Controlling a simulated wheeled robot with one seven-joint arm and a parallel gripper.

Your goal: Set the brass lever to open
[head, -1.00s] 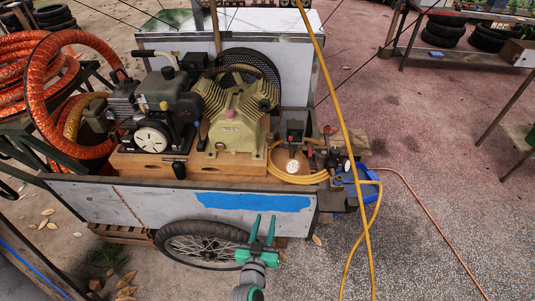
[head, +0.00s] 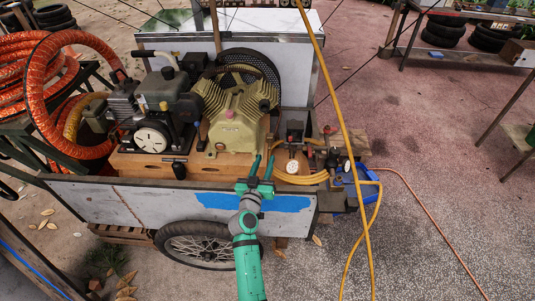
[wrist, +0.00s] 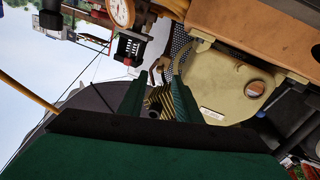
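My gripper (head: 262,162) is over the cart's near side panel, in front of the tan compressor, its green fingers apart and empty. In the wrist view the open fingers (wrist: 157,82) also have nothing between them, with the tan compressor behind. A group of small valves and fittings (head: 331,157) sits at the cart's right end, to the right of my gripper and apart from it. I cannot clearly make out the brass lever or its position among these small parts. A white-faced gauge (head: 292,166) stands left of the fittings; a gauge also shows in the wrist view (wrist: 122,12).
The tan compressor (head: 232,115) and a dark engine with a white dial (head: 151,139) stand on the cart. A yellow hose (head: 346,125) hangs in front of the right end, and a coiled yellow hose (head: 300,179) lies by the gauge. Orange hose (head: 40,100) is at left.

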